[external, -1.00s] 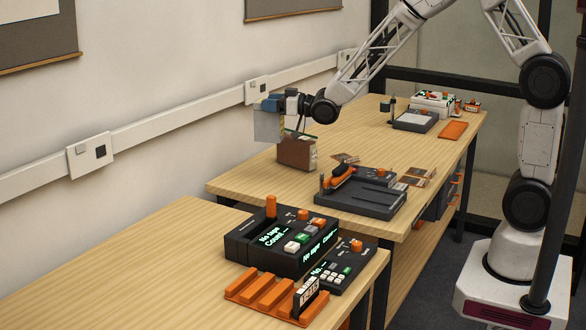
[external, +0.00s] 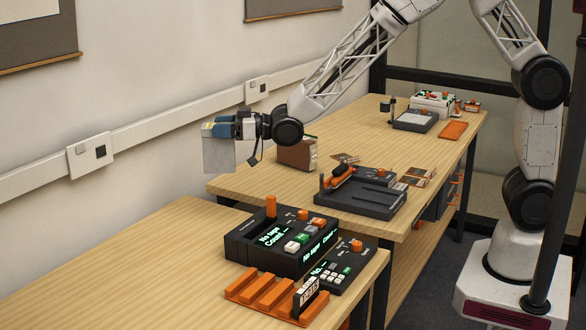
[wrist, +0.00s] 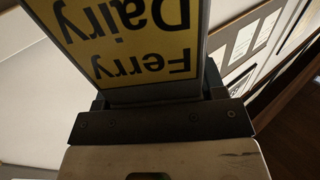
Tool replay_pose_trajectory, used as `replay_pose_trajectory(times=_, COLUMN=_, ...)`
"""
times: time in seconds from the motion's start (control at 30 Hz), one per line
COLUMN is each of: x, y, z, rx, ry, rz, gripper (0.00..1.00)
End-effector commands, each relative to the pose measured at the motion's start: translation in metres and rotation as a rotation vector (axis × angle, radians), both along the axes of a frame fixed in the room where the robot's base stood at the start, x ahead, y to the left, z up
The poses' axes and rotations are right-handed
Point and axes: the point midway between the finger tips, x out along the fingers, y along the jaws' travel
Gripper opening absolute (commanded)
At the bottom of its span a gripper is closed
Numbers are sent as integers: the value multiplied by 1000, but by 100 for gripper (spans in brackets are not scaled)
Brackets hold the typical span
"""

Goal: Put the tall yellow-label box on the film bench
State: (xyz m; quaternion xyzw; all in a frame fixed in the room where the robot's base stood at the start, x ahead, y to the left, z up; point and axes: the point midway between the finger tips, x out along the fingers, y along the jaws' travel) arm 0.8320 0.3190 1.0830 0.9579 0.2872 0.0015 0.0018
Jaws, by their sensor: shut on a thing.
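My gripper (external: 224,130) is shut on a grey box (external: 219,156) with a yellow label. In the wrist view, the box's yellow label (wrist: 128,35) shows upside-down text reading "Ferry Dairy", and the dark jaw (wrist: 160,122) lies against it. In the external view the box hangs upright in the air, near the wall and the left end of the farther wooden bench (external: 255,182). I cannot tell from these views which bench is the film bench. The nearer bench (external: 120,270) stands lower left of the box.
A brown box (external: 297,155) stands on the farther bench, right of my gripper.

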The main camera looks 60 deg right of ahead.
Motion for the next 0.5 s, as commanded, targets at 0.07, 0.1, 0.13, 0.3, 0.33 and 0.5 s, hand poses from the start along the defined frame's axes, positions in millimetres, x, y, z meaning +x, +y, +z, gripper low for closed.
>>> replay_pose_trajectory(times=0.07, x=-6, y=25, z=0, rx=0, ry=0, rz=27, gripper=11)
replay_pose_trajectory(times=0.1, x=-10, y=36, z=0, rx=0, ry=0, rz=39, gripper=11)
replay_pose_trajectory(times=0.13, x=-12, y=45, z=0, rx=0, ry=0, rz=48, gripper=11)
replay_pose_trajectory(times=0.3, x=-27, y=93, z=0, rx=0, ry=-1, rz=100, gripper=11)
replay_pose_trajectory(times=0.33, x=-30, y=101, z=0, rx=0, ry=-1, rz=109, gripper=11)
replay_pose_trajectory(times=0.5, x=-50, y=148, z=0, rx=1, ry=0, rz=162, gripper=11)
